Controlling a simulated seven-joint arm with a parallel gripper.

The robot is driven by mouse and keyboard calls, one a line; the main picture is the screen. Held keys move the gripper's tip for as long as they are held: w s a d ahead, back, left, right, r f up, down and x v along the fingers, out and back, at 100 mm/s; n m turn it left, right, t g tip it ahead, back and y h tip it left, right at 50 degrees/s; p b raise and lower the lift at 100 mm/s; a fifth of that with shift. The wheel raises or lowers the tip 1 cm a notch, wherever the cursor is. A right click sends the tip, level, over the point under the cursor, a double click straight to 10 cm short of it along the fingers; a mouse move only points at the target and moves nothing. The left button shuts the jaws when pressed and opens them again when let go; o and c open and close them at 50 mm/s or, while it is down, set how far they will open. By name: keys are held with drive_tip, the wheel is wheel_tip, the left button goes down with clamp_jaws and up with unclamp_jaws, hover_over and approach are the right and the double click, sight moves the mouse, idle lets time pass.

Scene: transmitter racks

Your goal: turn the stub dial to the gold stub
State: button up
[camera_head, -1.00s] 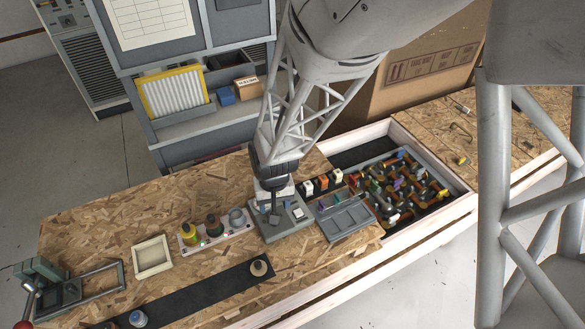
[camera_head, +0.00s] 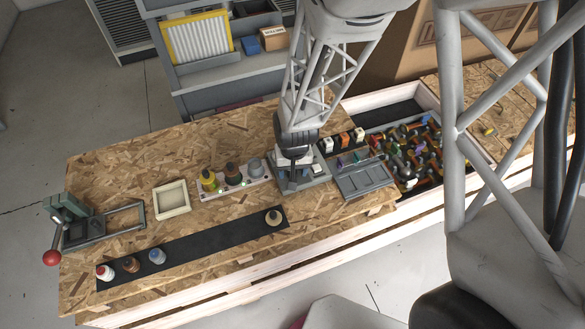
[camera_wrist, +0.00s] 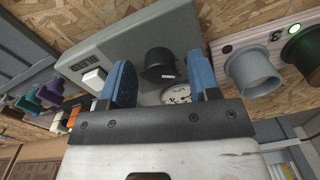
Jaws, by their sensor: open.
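A grey control box (camera_head: 318,179) sits on the bench under my gripper (camera_head: 295,172), which hides much of it. In the wrist view the box (camera_wrist: 105,48) carries a black round knob (camera_wrist: 159,62), the likely stub dial, with a small white mark on its edge. My gripper (camera_wrist: 160,70) is open, its two blue fingers on either side of the knob; whether they touch it I cannot tell. A white gauge (camera_wrist: 176,94) shows partly between the fingers. A white switch (camera_wrist: 94,78) lies left of them. I cannot make out a gold stub for certain.
A strip with yellow (camera_head: 208,180), dark (camera_head: 233,174) and grey (camera_head: 255,167) pieces stands left of the box. A tray (camera_head: 366,181) and coloured parts (camera_head: 410,150) lie right. A red-knobbed lever (camera_head: 51,257) stands far left. A black mat (camera_head: 200,245) runs in front.

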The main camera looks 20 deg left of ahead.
drive_tip(key=c, duration=0.9)
drive_tip(key=shift+m, duration=0.3)
drive_tip(key=m, duration=0.4)
drive_tip(key=shift+m, duration=1.6)
drive_tip(key=o, duration=0.9)
